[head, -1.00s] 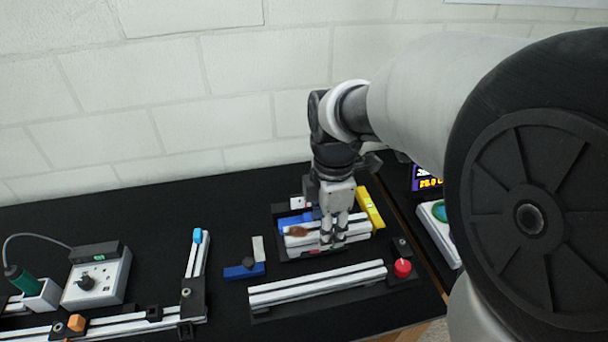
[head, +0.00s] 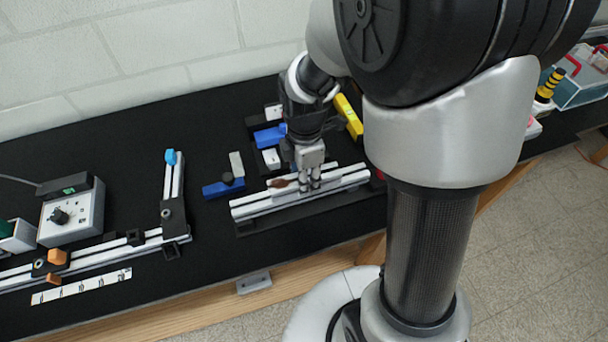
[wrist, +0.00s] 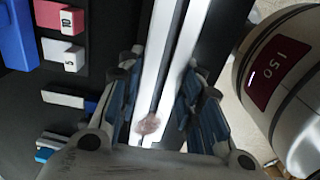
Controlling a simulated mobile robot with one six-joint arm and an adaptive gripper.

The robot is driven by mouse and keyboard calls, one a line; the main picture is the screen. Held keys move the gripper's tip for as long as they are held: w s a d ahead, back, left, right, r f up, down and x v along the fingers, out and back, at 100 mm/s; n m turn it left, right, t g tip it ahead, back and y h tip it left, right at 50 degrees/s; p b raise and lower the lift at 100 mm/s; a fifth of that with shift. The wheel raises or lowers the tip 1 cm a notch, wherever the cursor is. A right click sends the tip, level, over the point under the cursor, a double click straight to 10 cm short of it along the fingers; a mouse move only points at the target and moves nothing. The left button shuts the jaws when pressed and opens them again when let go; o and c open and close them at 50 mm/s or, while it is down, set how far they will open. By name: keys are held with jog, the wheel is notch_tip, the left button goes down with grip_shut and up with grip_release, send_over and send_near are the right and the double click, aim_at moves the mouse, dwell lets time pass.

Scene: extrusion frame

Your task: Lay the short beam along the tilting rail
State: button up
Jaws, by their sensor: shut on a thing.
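The short beam is a pale bar with a brown patch near its left end (head: 282,183). My gripper (head: 310,188) points down and is shut on it, with the beam over or on the tilting rail. The tilting rail (head: 242,211) is a long pale grooved bar near the table's front, sloping up to the right in the picture. In the wrist view, the beam (wrist: 152,95) runs lengthwise between the fingers. I cannot tell whether it touches the rail.
A blue block (head: 222,188) with a dark knob lies left of the rail. A yellow level (head: 349,116) and blue parts (head: 268,138) lie behind. A pale frame (head: 173,185) with a blue-tipped upright stands left. The table's front edge is close to the rail.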

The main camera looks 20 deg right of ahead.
jog(key=shift+r, duration=0.1)
jog(key=o, duration=1.2)
jog(key=shift+o, duration=0.2)
notch_tip(320, 180, up, 11)
jog(key=p, duration=0.4)
jog(key=s+r+m+t, duration=0.4)
jog(key=s+r+m, duration=0.6)
jog(key=s+m, duration=0.5)
jog(key=m, duration=0.3)
jog(key=shift+r+t, duration=0.3)
jog(key=shift+r, duration=0.05)
